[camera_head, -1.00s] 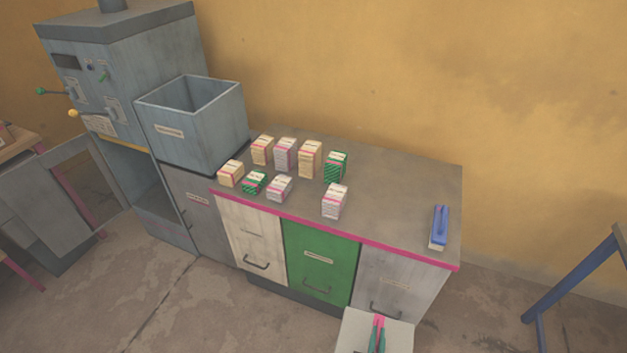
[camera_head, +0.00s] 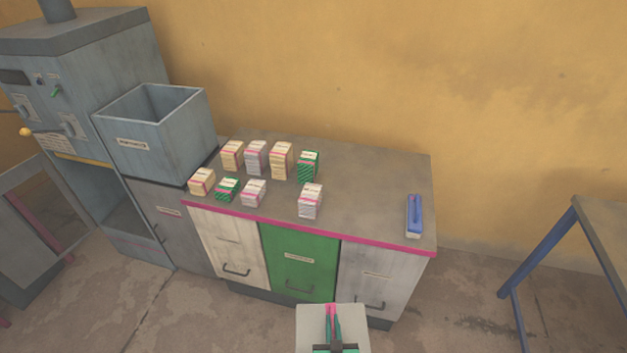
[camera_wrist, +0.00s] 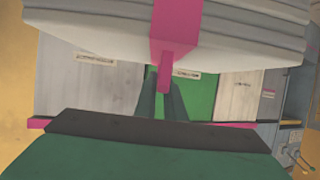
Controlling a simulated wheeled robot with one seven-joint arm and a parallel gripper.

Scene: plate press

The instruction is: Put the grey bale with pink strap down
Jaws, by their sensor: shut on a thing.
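The grey bale (camera_head: 310,320) is at the bottom of the head view, in front of the cabinet. In the wrist view the grey bale (camera_wrist: 105,28) fills the top, with layered pale sides and a pink strap (camera_wrist: 170,30) across its middle. My gripper (camera_head: 333,322) is shut on the pink strap; its dark green fingers also show in the wrist view (camera_wrist: 165,98), closed on the strap's hanging or upstanding loop. The bale's underside cannot be seen in the head view, and no surface shows touching it.
The counter (camera_head: 375,190) with a pink edge carries several small wrapped blocks (camera_head: 281,160) and a blue-handled tool (camera_head: 414,216). A grey bin (camera_head: 155,135) and press machine (camera_head: 90,90) stand left. A blue-legged table (camera_head: 605,225) stands right. Floor between counter and table is clear.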

